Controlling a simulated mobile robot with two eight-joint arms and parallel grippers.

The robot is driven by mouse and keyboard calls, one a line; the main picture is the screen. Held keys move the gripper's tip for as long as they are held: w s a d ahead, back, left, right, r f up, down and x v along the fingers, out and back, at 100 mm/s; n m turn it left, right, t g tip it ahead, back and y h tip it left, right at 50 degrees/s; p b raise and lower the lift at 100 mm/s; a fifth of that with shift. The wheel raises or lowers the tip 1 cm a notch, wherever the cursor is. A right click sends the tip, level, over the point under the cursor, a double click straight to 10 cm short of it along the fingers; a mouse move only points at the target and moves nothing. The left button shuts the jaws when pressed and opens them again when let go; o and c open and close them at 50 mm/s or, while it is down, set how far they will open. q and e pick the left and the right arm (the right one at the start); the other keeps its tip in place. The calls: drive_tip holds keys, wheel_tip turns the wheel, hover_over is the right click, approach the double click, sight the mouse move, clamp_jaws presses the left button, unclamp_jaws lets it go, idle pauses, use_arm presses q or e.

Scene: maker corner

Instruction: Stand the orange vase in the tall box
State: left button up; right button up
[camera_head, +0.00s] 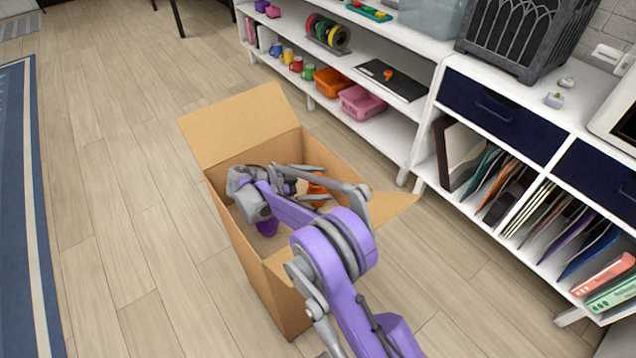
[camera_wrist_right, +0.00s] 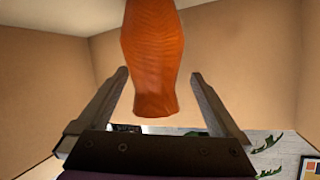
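The orange vase (camera_wrist_right: 152,60) is in the tall box (camera_head: 252,250), partly hidden by my right arm in the head view, where a bit of its orange surface shows (camera_head: 318,187). My right gripper (camera_head: 312,182) is down inside the box, below the rim. In the right wrist view its two fingers (camera_wrist_right: 160,75) are spread on either side of the vase's narrower end, with a gap on both sides. Whether the vase's other end touches the box floor is hidden. My left gripper is not in view.
The box's flaps stand open, one (camera_head: 235,125) at the back and one at the right. A white shelf unit (camera_head: 405,130) with bins, mugs and spools stands behind and to the right. Bare wooden floor (camera_head: 120,200) lies left of the box, with a blue rug (camera_head: 15,200) beyond.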

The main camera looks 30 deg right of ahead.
drive_tip(key=shift+r, duration=0.15)
drive_tip(key=shift+r+p, duration=0.4)
drive_tip(key=shift+r, duration=0.1)
drive_tip(key=p+v, duration=0.1)
drive_tip(key=v, duration=0.6)
drive_tip(key=shift+a, duration=0.25)
drive_tip(key=shift+w, duration=0.1)
drive_tip(key=shift+r+p, duration=0.1)
drive_tip(key=shift+p, duration=0.2)
